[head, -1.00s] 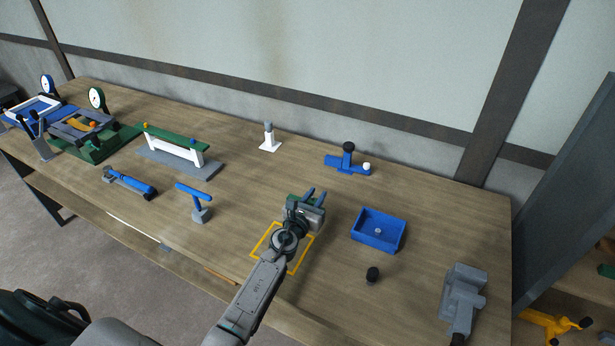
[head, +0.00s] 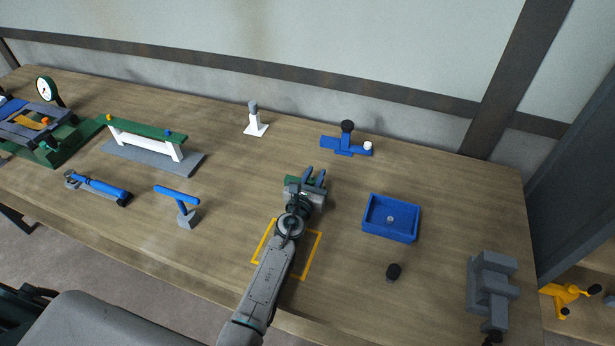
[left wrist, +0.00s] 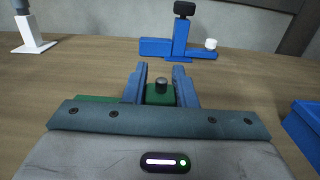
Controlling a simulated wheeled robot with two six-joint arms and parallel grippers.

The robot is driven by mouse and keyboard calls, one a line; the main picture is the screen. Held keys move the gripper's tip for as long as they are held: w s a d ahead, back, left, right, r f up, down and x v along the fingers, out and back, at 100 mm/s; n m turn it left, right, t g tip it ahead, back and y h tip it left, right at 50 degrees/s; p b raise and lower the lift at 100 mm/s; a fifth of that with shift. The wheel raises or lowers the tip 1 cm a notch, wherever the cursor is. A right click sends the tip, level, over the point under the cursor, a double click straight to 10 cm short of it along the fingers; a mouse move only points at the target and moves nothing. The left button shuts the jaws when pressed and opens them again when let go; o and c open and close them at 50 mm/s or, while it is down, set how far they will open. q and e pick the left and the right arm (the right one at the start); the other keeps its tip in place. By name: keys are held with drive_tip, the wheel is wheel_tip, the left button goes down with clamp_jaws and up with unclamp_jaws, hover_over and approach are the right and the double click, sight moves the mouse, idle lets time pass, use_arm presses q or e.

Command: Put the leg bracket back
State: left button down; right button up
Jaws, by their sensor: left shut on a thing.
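A green piece (head: 292,182) with a short dark pin on top is between the blue fingers of my left gripper (head: 315,175). I take it to be the leg bracket, though most of it is hidden. In the left wrist view the green piece (left wrist: 158,98) shows between the fingertips (left wrist: 160,80), and more green shows to their left. The gripper is shut on it, beyond the far edge of a yellow square outline (head: 310,262) on the table. I cannot tell whether the piece touches the table. My right gripper is not in view.
A blue tray (head: 390,236) stands right of the gripper, with a dark knob (head: 393,272) in front. A blue fixture (head: 346,145) and a white post (head: 256,128) stand behind. A grey vise-like block (head: 490,285) is at the right. Table around the gripper's left is clear.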

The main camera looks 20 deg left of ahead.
use_arm(q)
drive_tip(key=shift+d+r, duration=0.1)
drive_tip(key=shift+d, duration=0.1)
drive_tip(key=c, duration=1.5)
unclamp_jaws()
drive_tip(key=shift+s+d, duration=0.1)
drive_tip(key=shift+c, duration=0.2)
drive_tip(key=o, duration=0.4)
drive_tip(key=shift+a+f, duration=0.2)
drive_tip(key=shift+c, duration=0.2)
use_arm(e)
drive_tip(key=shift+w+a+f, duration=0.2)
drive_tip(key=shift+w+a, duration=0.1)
